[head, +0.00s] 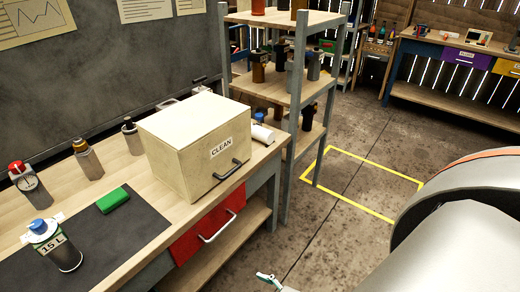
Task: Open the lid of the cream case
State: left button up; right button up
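The cream case (168,129) is a box with a flat top and a CLEAN label on its front. It stands on the wooden workbench, and its lid is closed. A dark handle (229,170) is on the front face, below the label. A small teal-and-grey tip (269,281) shows at the bottom edge, beside my large pale arm link; it looks like part of my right gripper. It is well below and to the right of the case, apart from it. The rest of that gripper is out of frame. My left gripper is not in view.
The workbench has a red drawer (208,229) below the case. A shelf rack (300,75) stands behind. The floor by the yellow outline (345,211) is clear.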

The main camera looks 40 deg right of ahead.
aim_at(210, 132)
jog(key=z, duration=0.8)
jog(key=i+l, duration=0.1)
jog(key=l, duration=0.3)
jog(key=i+l+z, duration=0.15)
jog(key=l, duration=0.2)
jog(key=i+l, duration=0.1)
jog(key=l, duration=0.3)
jog(key=i+l+z, duration=0.1)
jog(key=l, duration=0.25)
